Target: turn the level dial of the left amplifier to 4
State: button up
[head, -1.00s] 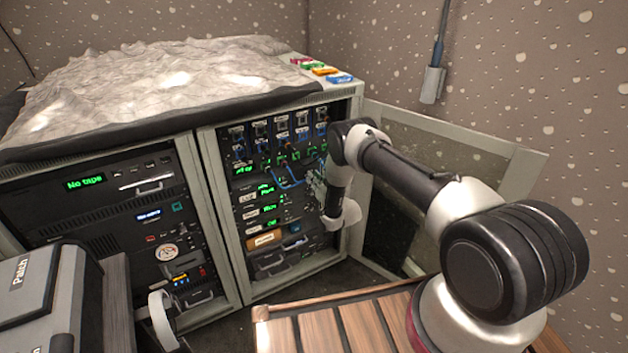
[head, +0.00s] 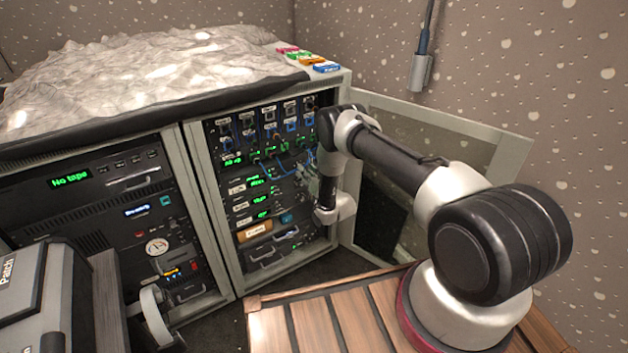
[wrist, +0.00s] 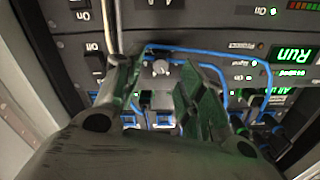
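In the wrist view a small pale grey knob (wrist: 160,68) sits on a dark panel, between the tips of my gripper (wrist: 166,74). The two fingers stand apart, one on each side of the knob; I cannot tell whether they touch it. No scale or number is readable around the knob, and I cannot tell whether it is the left amplifier's level dial. In the head view my gripper is at the front of the right rack (head: 194,165), mostly hidden by my wrist and small in the picture.
Blue cables (wrist: 222,82) loop close around the fingers in the wrist view. Switches marked On and Off are nearby. A wooden slatted surface (head: 300,335) lies in front.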

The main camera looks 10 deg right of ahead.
jog(key=v, duration=0.9)
jog(key=shift+s, duration=0.2)
jog(key=shift+r, duration=0.1)
